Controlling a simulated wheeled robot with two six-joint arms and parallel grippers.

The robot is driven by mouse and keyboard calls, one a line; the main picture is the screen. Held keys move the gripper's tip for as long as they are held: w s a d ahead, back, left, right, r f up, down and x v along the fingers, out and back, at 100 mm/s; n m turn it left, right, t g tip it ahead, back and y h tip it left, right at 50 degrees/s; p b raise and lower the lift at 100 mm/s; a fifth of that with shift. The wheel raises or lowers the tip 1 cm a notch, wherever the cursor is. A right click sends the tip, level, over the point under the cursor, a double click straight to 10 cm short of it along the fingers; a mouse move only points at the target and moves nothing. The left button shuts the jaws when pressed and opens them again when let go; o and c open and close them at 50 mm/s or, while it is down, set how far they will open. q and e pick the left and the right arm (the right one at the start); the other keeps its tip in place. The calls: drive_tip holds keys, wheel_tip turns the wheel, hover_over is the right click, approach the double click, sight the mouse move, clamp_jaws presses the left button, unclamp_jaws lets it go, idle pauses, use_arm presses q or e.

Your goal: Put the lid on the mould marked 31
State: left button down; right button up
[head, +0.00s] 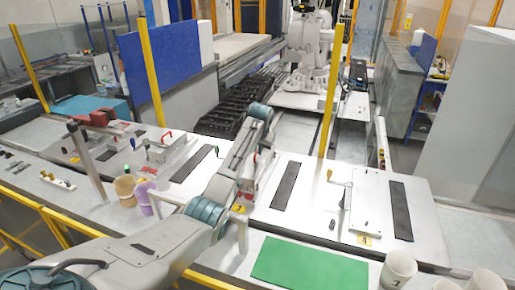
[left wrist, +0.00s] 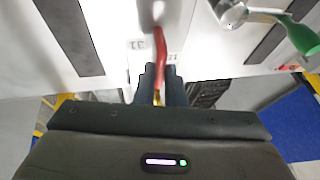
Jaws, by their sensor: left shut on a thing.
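My left gripper (left wrist: 158,72) is shut on a slim red handle (left wrist: 160,43), which runs up from between its dark fingers over a white surface. I cannot tell from its shape whether it belongs to the lid. A label reading 31 (left wrist: 134,44), upside down, lies just left of the handle in the left wrist view. In the head view my left gripper (head: 246,184) points down at the bench, with a bit of red beside it. The mould itself is largely hidden by my arm and gripper. My right gripper is not in view.
A green mat (head: 310,265) lies at the front. White cups (head: 398,268) stand front right. A purple cup (head: 146,197) and a tan cup (head: 125,190) stand left of my arm.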

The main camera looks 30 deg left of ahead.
use_arm(q)
drive_tip(key=shift+f, duration=0.15)
idle(0.6)
drive_tip(key=c, duration=1.5)
unclamp_jaws()
drive_tip(key=shift+o, duration=0.3)
drive_tip(key=shift+s, duration=0.1)
drive_tip(key=v, duration=1.1)
drive_tip(key=shift+f, duration=0.1)
